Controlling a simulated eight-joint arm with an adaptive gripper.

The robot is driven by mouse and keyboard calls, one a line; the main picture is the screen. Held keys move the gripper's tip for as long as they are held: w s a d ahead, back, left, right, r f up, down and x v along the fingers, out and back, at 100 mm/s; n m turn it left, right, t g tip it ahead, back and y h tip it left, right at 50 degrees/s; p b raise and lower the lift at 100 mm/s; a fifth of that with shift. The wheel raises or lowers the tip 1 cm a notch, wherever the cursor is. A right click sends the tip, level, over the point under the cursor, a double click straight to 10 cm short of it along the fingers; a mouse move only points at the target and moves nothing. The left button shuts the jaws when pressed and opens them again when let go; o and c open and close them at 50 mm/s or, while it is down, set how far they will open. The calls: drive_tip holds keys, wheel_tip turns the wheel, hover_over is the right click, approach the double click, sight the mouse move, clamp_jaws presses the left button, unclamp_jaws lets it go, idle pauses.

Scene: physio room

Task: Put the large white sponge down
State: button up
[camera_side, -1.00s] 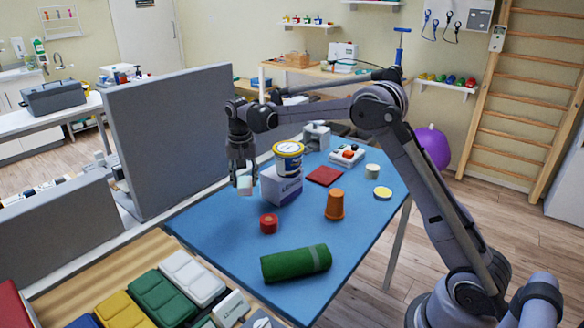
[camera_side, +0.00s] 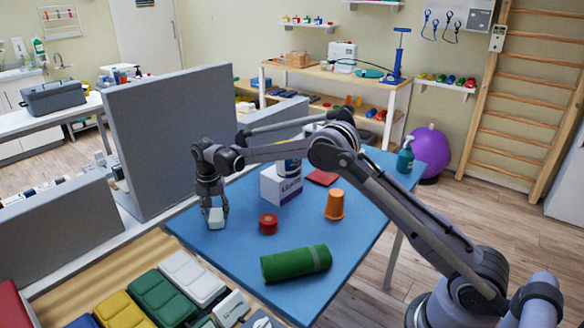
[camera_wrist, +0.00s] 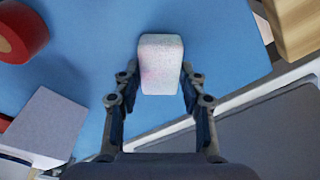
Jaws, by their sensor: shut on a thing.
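The large white sponge (camera_side: 216,218) is a pale block at the left part of the blue table (camera_side: 240,262). My gripper (camera_side: 213,208) points down from above and is shut on the sponge. In the wrist view the sponge (camera_wrist: 160,65) sits between the two fingers of my gripper (camera_wrist: 159,88), one on each side. The sponge is at or just above the tabletop; I cannot tell whether it touches.
A red tape roll (camera_side: 268,224) lies right of the sponge, and a white box (camera_side: 281,186) stands behind it. A grey partition (camera_side: 170,140) borders the table's left. Blue surface around the sponge is clear.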

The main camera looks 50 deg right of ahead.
sight(216, 218)
drive_tip(key=shift+f, duration=0.2)
drive_tip(key=o, duration=0.9)
drive_tip(key=shift+o, duration=0.2)
drive_tip(key=s+r+n+t, duration=0.1)
drive_tip(key=s+r, duration=0.3)
drive_tip(key=r, duration=0.6)
drive_tip(key=s+r+n, duration=0.1)
drive_tip(key=s+r, duration=0.4)
drive_tip(key=r, duration=0.5)
drive_tip(key=s+r+n+t+y, duration=0.1)
drive_tip(key=s+n+t, duration=0.1)
drive_tip(key=s, duration=0.7)
drive_tip(key=s+r+n+t, duration=0.1)
drive_tip(key=s+n, duration=0.2)
drive_tip(key=s, duration=0.7)
drive_tip(key=s+f+n+t, duration=0.2)
drive_tip(key=s+f, duration=0.3)
drive_tip(key=s, duration=0.3)
drive_tip(key=shift+a+f, duration=0.35)
drive_tip(key=shift+a, duration=0.05)
